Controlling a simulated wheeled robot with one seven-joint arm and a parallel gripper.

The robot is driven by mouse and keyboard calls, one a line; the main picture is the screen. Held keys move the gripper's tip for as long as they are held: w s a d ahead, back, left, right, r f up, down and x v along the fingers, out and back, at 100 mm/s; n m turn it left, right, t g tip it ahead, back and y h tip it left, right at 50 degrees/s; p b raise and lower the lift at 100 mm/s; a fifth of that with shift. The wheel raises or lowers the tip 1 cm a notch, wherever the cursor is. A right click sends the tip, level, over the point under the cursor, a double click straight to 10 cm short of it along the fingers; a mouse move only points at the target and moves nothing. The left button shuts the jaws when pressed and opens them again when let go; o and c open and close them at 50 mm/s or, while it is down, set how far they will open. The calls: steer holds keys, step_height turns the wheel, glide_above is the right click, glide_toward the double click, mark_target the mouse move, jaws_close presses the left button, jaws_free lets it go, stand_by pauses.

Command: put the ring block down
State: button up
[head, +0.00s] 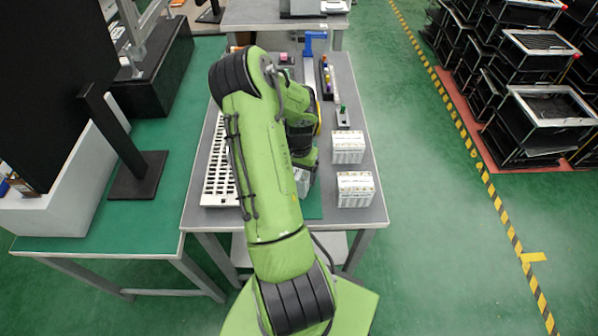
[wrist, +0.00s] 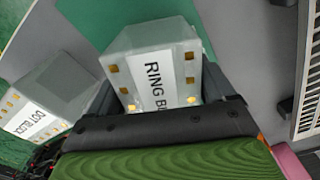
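The ring block (wrist: 155,75) is a pale grey block with a white "RING B…" label and gold squares. In the wrist view it sits between the two fingers of my gripper (wrist: 168,92), which press close on its sides. In the head view a white part of the ring block (head: 302,181) shows below my gripper (head: 303,160), over the green mat (head: 313,205); my arm hides the rest. Whether its underside touches the mat cannot be told.
The dot block (wrist: 45,100) lies left in the wrist view. Two similar white blocks, a rear one (head: 348,147) and a front one (head: 355,190), stand on the grey table (head: 365,125) at right. A white slotted rack (head: 220,175) is at left.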

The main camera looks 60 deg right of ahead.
steer(key=shift+o, duration=1.2)
steer(key=shift+r, duration=0.1)
step_height(320, 180, up, 12)
steer(key=p, duration=0.2)
steer(key=shift+r+p, duration=0.1)
steer(key=shift+p, duration=0.25)
steer(key=w+a+r+n+t, duration=0.2)
steer(key=w+a+r+n, duration=0.25)
steer(key=a+r, duration=0.4)
steer(key=w+a+r+n+t, duration=0.1)
steer(key=w+a+r+n, duration=0.4)
steer(key=a, duration=0.7)
steer(key=s+a+r+n+t, duration=0.1)
steer(key=s+a+r+n, duration=0.2)
steer(key=a, duration=0.4)
steer(key=s+a+r+n+t, duration=0.1)
steer(key=s+a+r+n, duration=0.1)
steer(key=s+a+n, duration=0.2)
steer(key=s+a, duration=0.2)
steer(key=a, duration=0.1)
steer(key=shift+a+r+t, duration=0.25)
steer(key=shift+r+t, duration=0.05)
steer(key=shift+r, duration=0.1)
